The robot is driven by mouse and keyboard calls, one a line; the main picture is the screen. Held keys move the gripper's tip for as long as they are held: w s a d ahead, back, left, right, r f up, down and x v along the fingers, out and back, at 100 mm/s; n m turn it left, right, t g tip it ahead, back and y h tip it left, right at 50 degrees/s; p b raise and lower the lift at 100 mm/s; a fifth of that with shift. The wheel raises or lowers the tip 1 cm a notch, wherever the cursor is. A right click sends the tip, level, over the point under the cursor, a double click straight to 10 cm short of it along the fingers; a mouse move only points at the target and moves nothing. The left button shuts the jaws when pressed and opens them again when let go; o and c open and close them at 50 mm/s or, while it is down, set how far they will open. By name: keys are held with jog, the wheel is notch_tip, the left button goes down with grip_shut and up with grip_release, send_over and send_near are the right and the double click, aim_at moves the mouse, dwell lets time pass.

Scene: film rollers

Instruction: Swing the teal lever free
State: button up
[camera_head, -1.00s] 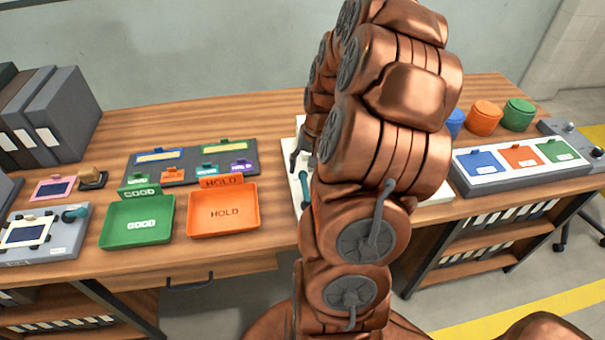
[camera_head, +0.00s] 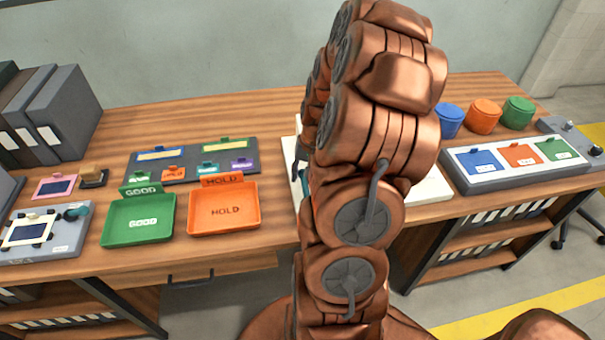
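A teal part (camera_head: 304,182) shows in a narrow strip at the left edge of my arm, over a white board (camera_head: 430,189); most of it is hidden. Another teal knob or handle (camera_head: 77,212) sits on a grey device (camera_head: 62,240) at the far left. I cannot tell for certain which is the lever. My gripper (camera_head: 301,160) is almost wholly behind my copper arm. Only a dark sliver of it shows, just above the teal part. Whether it touches the teal part, and whether its fingers are open, is hidden.
Left of my arm are a green GOOD tray (camera_head: 138,226), an orange HOLD tray (camera_head: 223,211) and a dark label panel (camera_head: 190,170). At right are a grey three-card unit (camera_head: 515,168) and several coloured round pots (camera_head: 483,118). Grey binders (camera_head: 62,115) stand at the back left.

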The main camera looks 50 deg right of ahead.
grip_shut()
